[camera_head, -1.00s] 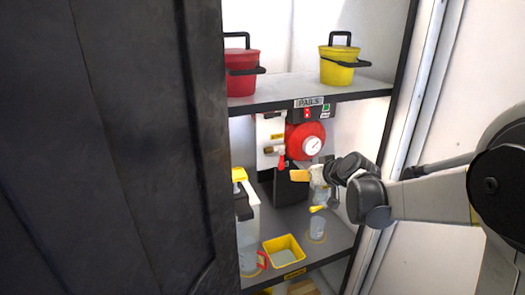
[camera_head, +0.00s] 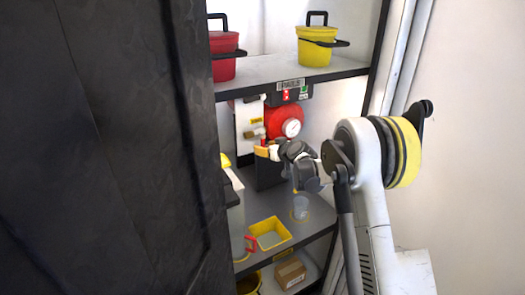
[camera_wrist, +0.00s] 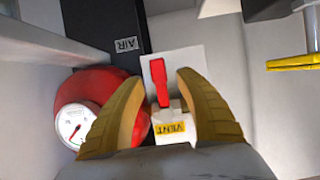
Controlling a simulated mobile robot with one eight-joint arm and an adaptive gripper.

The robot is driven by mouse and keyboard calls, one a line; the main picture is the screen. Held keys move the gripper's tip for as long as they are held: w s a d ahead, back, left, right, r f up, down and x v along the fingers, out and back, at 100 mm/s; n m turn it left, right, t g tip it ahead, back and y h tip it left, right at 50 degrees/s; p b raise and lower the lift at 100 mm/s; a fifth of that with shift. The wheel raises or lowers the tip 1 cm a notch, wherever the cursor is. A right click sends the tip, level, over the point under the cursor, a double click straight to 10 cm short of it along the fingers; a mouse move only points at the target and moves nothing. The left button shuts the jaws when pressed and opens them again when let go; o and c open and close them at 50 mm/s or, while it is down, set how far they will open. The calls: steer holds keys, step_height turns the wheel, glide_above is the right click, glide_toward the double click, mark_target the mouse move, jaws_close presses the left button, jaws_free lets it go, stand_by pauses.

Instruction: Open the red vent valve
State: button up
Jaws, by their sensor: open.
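The red vent valve lever (camera_wrist: 159,80) shows in the wrist view on a pale block, above a yellow VENT label (camera_wrist: 170,128). My gripper (camera_wrist: 157,84) is open, with one tan finger on each side of the lever. I see a gap on both sides, and the fingers are not closed on it. In the head view my gripper (camera_head: 266,152) is at the front of the unit, just left of and below the red tank (camera_head: 284,122), and largely covers the lever.
A round gauge (camera_wrist: 75,125) on the red tank lies close to the left finger in the wrist view. A dark AIR panel (camera_wrist: 105,35) is nearby. In the head view, a shelf (camera_head: 270,82) with pails is above; a yellow tray (camera_head: 270,233) and clear cup (camera_head: 300,207) are below.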

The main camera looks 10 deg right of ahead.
steer(key=shift+x, duration=0.9)
jaws_close()
